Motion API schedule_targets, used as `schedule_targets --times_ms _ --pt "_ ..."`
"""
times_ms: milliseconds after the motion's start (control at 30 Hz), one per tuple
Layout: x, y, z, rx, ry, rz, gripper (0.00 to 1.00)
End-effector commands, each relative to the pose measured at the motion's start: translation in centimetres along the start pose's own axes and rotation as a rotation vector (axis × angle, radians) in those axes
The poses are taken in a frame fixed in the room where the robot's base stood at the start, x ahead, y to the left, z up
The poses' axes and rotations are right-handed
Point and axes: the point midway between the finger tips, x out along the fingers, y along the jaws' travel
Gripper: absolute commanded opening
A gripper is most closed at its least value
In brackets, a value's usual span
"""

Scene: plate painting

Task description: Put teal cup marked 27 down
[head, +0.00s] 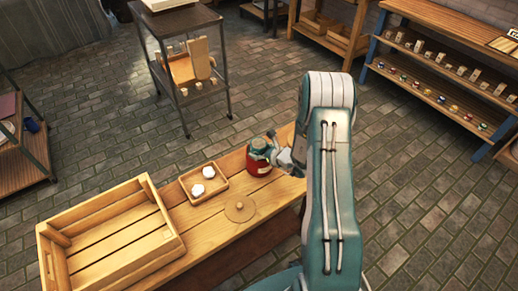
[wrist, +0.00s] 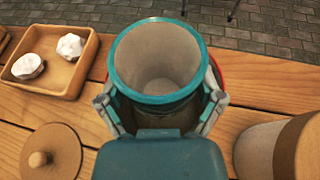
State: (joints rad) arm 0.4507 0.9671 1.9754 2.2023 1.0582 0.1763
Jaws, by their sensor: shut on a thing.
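The teal cup (wrist: 158,99) is empty, with a pale inside, and its mouth faces the wrist camera. My gripper (wrist: 160,112) is shut on it, one finger on each side. In the head view the cup (head: 260,147) and my gripper (head: 284,157) are over the wooden bench, at a red pot (head: 258,168). A red edge (wrist: 217,72) shows behind the cup in the wrist view. I cannot tell whether the cup is inside the pot, on it or above it. No mark 27 is visible.
A small wooden tray (head: 187,180) with two white lumps and a round knobbed lid (head: 240,217) lie left of the pot. A large slatted crate (head: 165,246) fills the bench's left end. A brown-and-pale round thing (wrist: 262,150) stands close at right in the wrist view.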

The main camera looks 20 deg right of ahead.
Motion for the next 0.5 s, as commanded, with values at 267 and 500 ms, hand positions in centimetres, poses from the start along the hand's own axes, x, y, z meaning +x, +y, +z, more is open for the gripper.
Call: schedule_targets --times_ms 267,500 --pt "-0.01 -0.04 0.01 0.0 0.0 -0.001 1.0" --pt "-0.14 -0.07 0.4 -0.001 -0.001 -0.001 1.0"
